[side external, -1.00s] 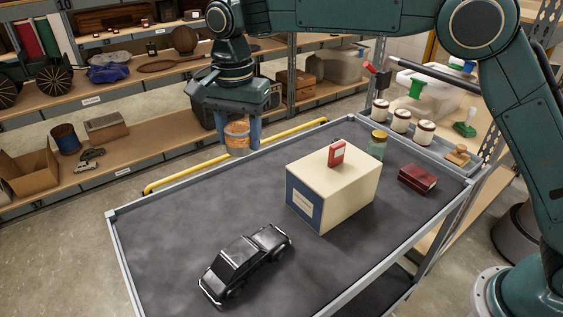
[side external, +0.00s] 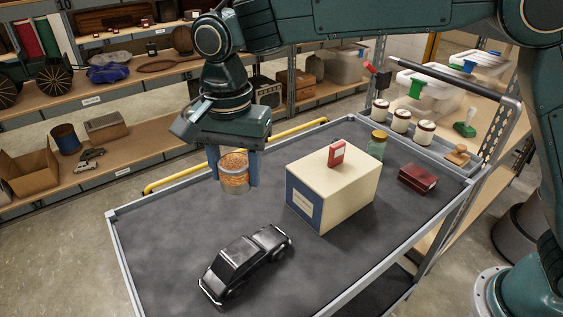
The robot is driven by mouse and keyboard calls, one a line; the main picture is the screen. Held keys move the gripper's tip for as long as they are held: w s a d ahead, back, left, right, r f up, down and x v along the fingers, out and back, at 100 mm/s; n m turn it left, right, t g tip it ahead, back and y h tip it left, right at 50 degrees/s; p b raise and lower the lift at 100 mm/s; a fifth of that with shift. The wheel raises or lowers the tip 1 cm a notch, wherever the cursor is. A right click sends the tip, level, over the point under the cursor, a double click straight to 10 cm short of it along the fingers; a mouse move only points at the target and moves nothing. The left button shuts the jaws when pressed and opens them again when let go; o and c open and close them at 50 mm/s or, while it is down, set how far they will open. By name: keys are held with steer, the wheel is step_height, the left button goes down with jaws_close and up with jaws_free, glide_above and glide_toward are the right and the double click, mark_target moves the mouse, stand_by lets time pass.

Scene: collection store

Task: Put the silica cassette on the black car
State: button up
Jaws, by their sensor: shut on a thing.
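The silica cassette (side external: 234,172) is a round canister with an orange-brown grainy top part and a grey lower part. My gripper (side external: 234,176) is shut on it, one finger on each side, and holds it upright in the air above the cart. The black car (side external: 245,262) is a model car on the dark cart top, lying at a slant near the front left. In the picture the cassette is above and slightly left of the car, clear of it. The cassette's underside is hidden.
A cream box (side external: 333,187) with a red-and-white tag (side external: 337,153) on top stands right of the car. Behind it are a glass jar (side external: 377,146) and a dark red box (side external: 417,178). A tray (side external: 436,153) with white jars is at the far right. The cart top (side external: 165,240) left of the car is clear.

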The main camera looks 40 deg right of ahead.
mark_target(238, 188)
step_height(238, 188, down, 16)
steer(key=shift+f, duration=0.2)
stand_by(0.7)
steer(key=shift+f, duration=0.1)
steer(key=o, duration=1)
steer(key=shift+f, duration=0.1)
steer(key=shift+r, duration=0.2)
step_height(238, 188, up, 12)
stand_by(0.6)
